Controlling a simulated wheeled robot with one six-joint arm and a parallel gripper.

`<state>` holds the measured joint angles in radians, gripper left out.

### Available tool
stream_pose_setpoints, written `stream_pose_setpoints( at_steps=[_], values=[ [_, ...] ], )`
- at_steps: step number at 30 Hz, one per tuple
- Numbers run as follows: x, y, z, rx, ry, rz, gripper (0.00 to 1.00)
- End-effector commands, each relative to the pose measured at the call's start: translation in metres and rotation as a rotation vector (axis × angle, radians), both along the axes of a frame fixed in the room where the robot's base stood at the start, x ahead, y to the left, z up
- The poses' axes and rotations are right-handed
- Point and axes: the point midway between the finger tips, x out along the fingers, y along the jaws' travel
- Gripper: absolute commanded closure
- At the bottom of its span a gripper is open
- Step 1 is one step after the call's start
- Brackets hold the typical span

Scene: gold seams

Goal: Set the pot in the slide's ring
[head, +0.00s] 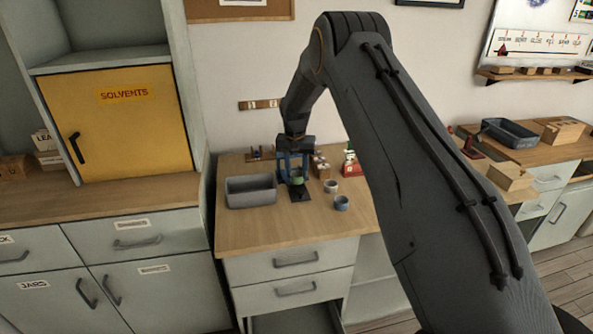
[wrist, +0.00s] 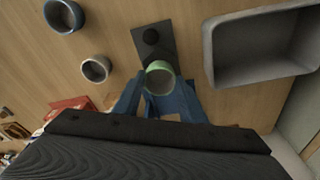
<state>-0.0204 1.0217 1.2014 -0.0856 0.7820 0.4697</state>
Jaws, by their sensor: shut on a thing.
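A small green pot (head: 298,181) is held between the blue fingers of my gripper (head: 294,176), above the table. In the wrist view the pot (wrist: 159,66) shows its open, light green rim, and my gripper (wrist: 160,84) is shut on it. A dark flat slide (head: 300,195) lies on the table under the pot. In the wrist view the slide (wrist: 168,32) extends past the pot, with a black round feature (wrist: 151,36) on it. The pot and fingers hide part of the slide; I cannot make out its ring clearly.
A grey bin (head: 250,192) stands left of the slide. A grey pot (head: 331,186) and a blue pot (head: 341,203) stand to the right. Small items, including a red and white one (head: 350,164), stand at the back. The table front (head: 285,235) is clear.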

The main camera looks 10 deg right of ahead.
Motion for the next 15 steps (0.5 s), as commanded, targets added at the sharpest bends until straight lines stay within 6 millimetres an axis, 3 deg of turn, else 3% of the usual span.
stream_pose_setpoints(
  at_steps=[15],
  values=[
    [-0.0025,0.0005,-0.0045,0.0,0.001,0.0,0.83]
  ],
)
